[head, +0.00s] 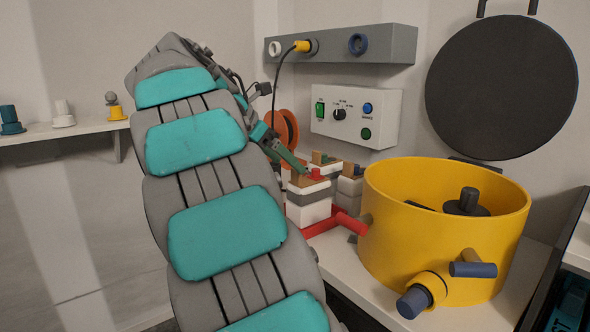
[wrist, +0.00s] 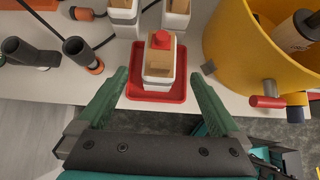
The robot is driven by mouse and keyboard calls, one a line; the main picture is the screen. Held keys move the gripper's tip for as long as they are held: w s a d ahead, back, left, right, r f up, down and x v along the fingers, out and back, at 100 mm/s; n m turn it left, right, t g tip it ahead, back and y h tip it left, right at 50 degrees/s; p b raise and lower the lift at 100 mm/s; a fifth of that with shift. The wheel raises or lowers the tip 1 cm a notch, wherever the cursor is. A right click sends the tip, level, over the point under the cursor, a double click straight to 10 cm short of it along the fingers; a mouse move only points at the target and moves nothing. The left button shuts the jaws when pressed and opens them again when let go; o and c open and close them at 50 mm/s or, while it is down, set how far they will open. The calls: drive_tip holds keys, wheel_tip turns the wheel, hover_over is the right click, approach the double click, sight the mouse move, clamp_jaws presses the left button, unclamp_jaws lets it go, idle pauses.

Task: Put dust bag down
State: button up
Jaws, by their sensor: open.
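What looks like the dust bag (wrist: 158,68) is a white and grey block with a tan top and a red knob. It stands upright on a red tray (wrist: 133,92) on the bench. It also shows in the head view (head: 309,192). My gripper (wrist: 158,78) is open, with one green finger on each side of the block and a visible gap at both sides. In the head view my gripper (head: 297,165) is beside the block's top, partly hidden by my arm.
A big yellow drum (head: 400,240) with side stubs stands close on the right. Two similar tan-topped blocks (wrist: 124,18) (wrist: 176,14) stand behind. Dark hose ends (wrist: 77,50) lie at left. A control box (head: 357,113) is on the wall. The bench's front edge is near.

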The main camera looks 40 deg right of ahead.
drive_tip(key=shift+v, duration=0.8)
drive_tip(key=s+a+f+m+y, duration=0.9)
drive_tip(key=s+a+f+m, duration=0.7)
drive_tip(key=s+a+f, duration=1.1)
drive_tip(key=a+f, duration=0.3)
drive_tip(key=f, duration=0.1)
drive_tip(key=shift+s+a+m+g, duration=0.2)
drive_tip(key=shift+m+g, duration=0.2)
drive_tip(key=shift+d, duration=0.15)
